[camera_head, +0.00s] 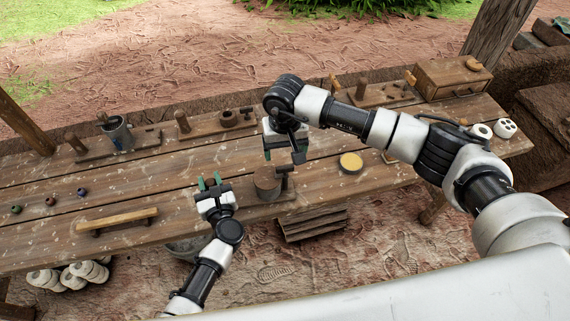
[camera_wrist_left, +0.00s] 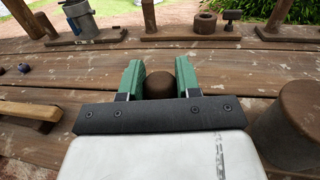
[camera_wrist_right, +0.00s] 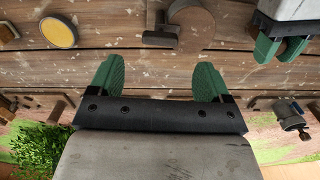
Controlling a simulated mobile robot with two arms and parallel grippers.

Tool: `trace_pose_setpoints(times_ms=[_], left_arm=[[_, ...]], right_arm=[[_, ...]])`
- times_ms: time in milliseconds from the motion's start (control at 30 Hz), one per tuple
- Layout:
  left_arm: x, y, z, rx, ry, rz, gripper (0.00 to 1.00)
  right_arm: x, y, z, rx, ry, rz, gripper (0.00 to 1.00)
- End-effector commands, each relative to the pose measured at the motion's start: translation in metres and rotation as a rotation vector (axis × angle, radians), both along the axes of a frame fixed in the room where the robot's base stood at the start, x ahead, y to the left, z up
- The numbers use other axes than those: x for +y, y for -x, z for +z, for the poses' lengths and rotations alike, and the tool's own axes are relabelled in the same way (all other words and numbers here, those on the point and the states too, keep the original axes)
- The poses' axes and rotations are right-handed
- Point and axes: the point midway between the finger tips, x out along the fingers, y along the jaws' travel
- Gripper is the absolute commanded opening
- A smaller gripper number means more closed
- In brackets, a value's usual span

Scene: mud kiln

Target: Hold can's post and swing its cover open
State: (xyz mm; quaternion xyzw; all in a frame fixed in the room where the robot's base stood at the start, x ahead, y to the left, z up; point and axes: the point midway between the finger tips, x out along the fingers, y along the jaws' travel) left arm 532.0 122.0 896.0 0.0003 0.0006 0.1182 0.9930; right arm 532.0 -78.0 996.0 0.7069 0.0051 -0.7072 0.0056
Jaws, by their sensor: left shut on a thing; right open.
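The can (camera_head: 267,186) is a brown cylinder near the front edge of the table. A dark T-shaped handle (camera_head: 283,172) stands at its right side. My left gripper (camera_head: 210,183) is shut on the brown post (camera_wrist_left: 187,77) left of the can; the left wrist view shows the post's rounded top between the green fingers. The can also shows at that view's right edge (camera_wrist_left: 297,125). My right gripper (camera_head: 283,157) is open and empty, above and beyond the can. The right wrist view shows the can (camera_wrist_right: 193,22) and the handle (camera_wrist_right: 161,36) beyond its fingers, apart from them.
A yellow-topped round dish (camera_head: 351,163) lies right of the can. A wooden bar (camera_head: 117,220) lies at the left front. Boards with posts, cylinders and a grey metal pot (camera_head: 118,133) line the back. A wooden box (camera_head: 453,77) stands at the back right.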

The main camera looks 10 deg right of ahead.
Motion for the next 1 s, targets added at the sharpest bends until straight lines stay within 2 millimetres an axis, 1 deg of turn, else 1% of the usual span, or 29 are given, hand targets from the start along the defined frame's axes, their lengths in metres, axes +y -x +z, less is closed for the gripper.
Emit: trace_pose_setpoints(times_ms=[33, 100, 200, 333, 500, 767, 867, 1000], left_arm=[[0.000, 0.000, 0.000, 0.000, 0.000, 0.000, 0.00], [0.000, 0.000, 0.000, 0.000, 0.000, 0.000, 0.00], [0.000, 0.000, 0.000, 0.000, 0.000, 0.000, 0.00], [0.000, 0.000, 0.000, 0.000, 0.000, 0.000, 0.00], [0.000, 0.000, 0.000, 0.000, 0.000, 0.000, 0.00], [0.000, 0.000, 0.000, 0.000, 0.000, 0.000, 0.00], [0.000, 0.000, 0.000, 0.000, 0.000, 0.000, 0.00], [0.000, 0.000, 0.000, 0.000, 0.000, 0.000, 0.00]], right_arm=[[0.001, 0.001, -0.012, 0.005, -0.002, -0.002, 0.79], [0.000, 0.001, -0.026, 0.005, -0.001, -0.002, 0.79], [0.001, 0.001, -0.043, 0.004, -0.001, -0.003, 0.79], [0.000, 0.000, -0.060, 0.003, -0.001, -0.003, 0.79], [0.000, 0.000, -0.069, 0.000, -0.001, -0.002, 0.79], [0.000, 0.000, -0.070, 0.000, -0.001, -0.002, 0.79], [0.000, 0.000, -0.070, 0.000, -0.001, -0.002, 0.65], [0.000, 0.000, -0.070, 0.000, -0.001, -0.002, 0.43]])
